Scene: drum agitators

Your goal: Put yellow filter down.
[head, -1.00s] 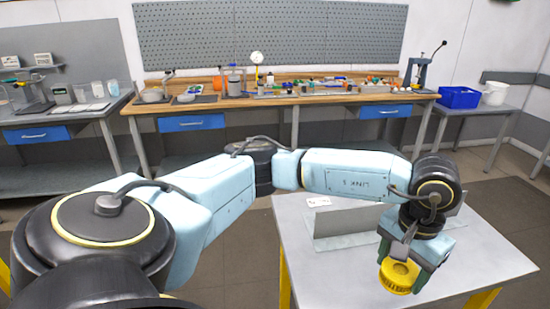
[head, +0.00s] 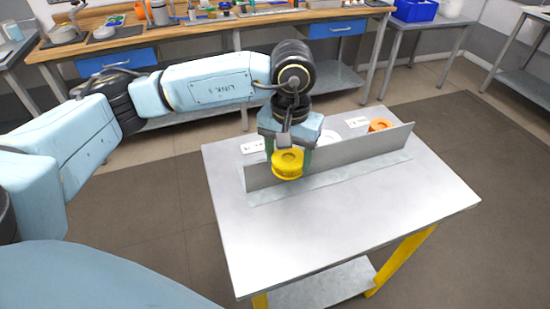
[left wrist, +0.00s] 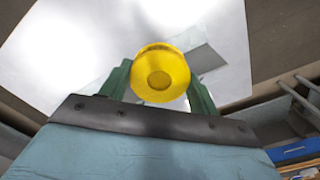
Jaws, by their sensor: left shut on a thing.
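The yellow filter (head: 287,164) is a round, ribbed disc with a recess in its middle. My left gripper (head: 290,158) is shut on it, one finger on each side, and holds it by the grey upright divider on the small table (head: 330,225). In the left wrist view the filter (left wrist: 160,73) sits between the green fingers of the gripper (left wrist: 160,80), with the table behind it. I cannot tell how far above the tabletop it is. My right gripper is not in view.
The grey divider (head: 355,150) stands across the table. Behind it are an orange ring (head: 379,125), a white round thing (head: 328,137) and white labels (head: 357,122). The table's near part is clear. A cluttered workbench (head: 200,20) stands behind.

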